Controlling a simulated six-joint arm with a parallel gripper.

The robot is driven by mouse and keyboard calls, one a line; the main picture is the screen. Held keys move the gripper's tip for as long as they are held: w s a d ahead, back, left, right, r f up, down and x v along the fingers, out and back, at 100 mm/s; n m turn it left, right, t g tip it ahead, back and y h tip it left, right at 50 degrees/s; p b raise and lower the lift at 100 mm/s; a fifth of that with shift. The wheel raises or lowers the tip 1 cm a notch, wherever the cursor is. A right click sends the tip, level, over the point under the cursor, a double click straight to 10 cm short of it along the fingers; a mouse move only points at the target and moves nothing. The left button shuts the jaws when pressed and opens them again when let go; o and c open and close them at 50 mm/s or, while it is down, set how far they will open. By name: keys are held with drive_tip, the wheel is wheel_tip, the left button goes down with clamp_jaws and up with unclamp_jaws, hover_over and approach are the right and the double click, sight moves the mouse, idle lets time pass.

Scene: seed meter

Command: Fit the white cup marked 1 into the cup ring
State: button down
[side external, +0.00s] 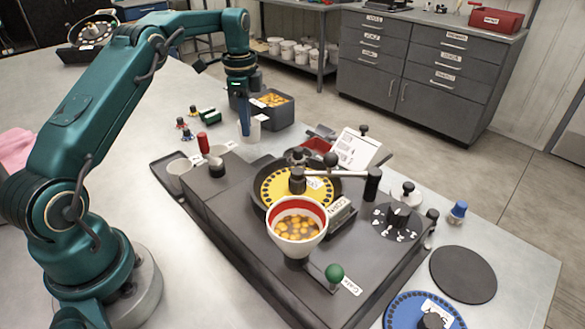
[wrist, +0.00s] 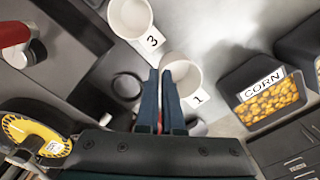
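The white cup marked 1 (wrist: 184,72) stands upright and empty, its number card (wrist: 197,99) in front of it in the wrist view. It also shows in the side view (side external: 254,130), partly behind my fingers. My gripper (wrist: 160,74) points down at its rim, with the fingertips close together at the left wall; the side view shows it there too (side external: 244,130). I cannot tell whether the fingers pinch the wall. A dark round ring (wrist: 125,86) on the machine, left of the cup in the wrist view, looks like the cup ring.
A cup marked 3 (wrist: 130,17) stands near cup 1. A corn bin (wrist: 268,100) is on its other side. The dark machine base (side external: 250,251) carries a red-handled lever (side external: 203,143), a yellow seed plate (side external: 273,187) and a hopper of corn (side external: 297,222).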

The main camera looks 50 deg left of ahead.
drive_tip(key=shift+s+d+f, duration=0.1)
drive_tip(key=shift+s+f, duration=0.05)
drive_tip(key=shift+f, duration=0.05)
drive_tip(key=s+d+r+m, duration=0.25)
drive_tip(key=d+r, duration=0.25)
drive_tip(key=d, duration=0.4)
drive_tip(key=shift+m+t, duration=0.35)
drive_tip(key=shift+t, duration=0.05)
drive_tip(key=shift+w+d+f, duration=0.1)
drive_tip(key=shift+f, duration=1.35)
drive_tip(key=shift+w+d+f, duration=0.1)
drive_tip(key=shift+f, duration=1.3)
drive_tip(key=shift+f, duration=0.5)
drive_tip(key=shift+f, duration=0.2)
drive_tip(key=shift+f, duration=0.45)
drive_tip(key=c, duration=1)
unclamp_jaws()
